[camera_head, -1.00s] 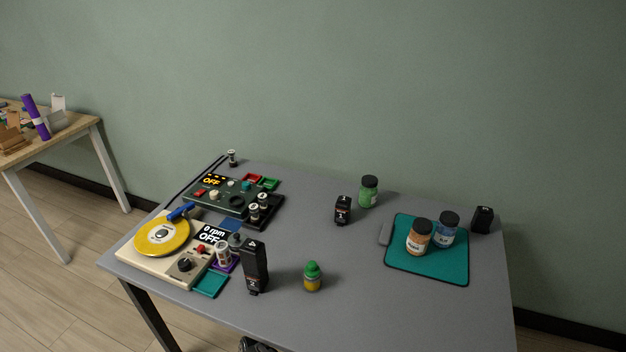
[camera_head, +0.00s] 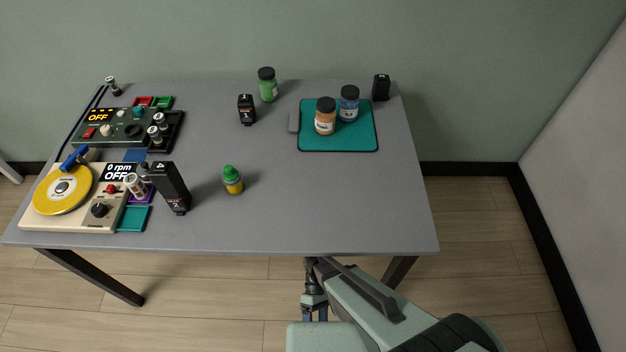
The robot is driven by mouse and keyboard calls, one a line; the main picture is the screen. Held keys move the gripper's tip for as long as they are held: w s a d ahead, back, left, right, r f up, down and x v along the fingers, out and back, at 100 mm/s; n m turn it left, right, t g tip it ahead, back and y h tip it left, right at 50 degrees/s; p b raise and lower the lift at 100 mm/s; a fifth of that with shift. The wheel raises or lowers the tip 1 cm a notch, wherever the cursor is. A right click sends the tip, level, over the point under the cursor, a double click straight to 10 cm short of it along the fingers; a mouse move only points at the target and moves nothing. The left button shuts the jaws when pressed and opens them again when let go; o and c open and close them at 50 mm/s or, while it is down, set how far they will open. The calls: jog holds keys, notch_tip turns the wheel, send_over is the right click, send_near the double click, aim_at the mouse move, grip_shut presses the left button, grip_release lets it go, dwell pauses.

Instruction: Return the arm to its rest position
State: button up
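My arm, pale green and black, reaches in from the bottom right of the head view. My gripper (camera_head: 316,314) is in front of the table's front edge, over the floor and clear of everything on the table. It is small and its tips are partly cut off by my own arm, so I cannot tell whether it is open or shut. I see no object held in it.
The grey table (camera_head: 290,215) carries a turntable device (camera_head: 85,212), a control box (camera_head: 125,138), a black box (camera_head: 171,188), a green-capped bottle (camera_head: 232,181), a green jar (camera_head: 268,88) and a teal mat (camera_head: 350,140) with two jars. The table's front right is bare.

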jog(key=w+d+r+m+t, duration=0.1)
jog(key=d+m+t, duration=0.3)
jog(key=d+m, duration=0.6)
jog(key=w+d, duration=0.1)
jog(key=d, duration=0.5)
jog(key=shift+r+t, duration=0.4)
jog(key=shift+w, duration=0.1)
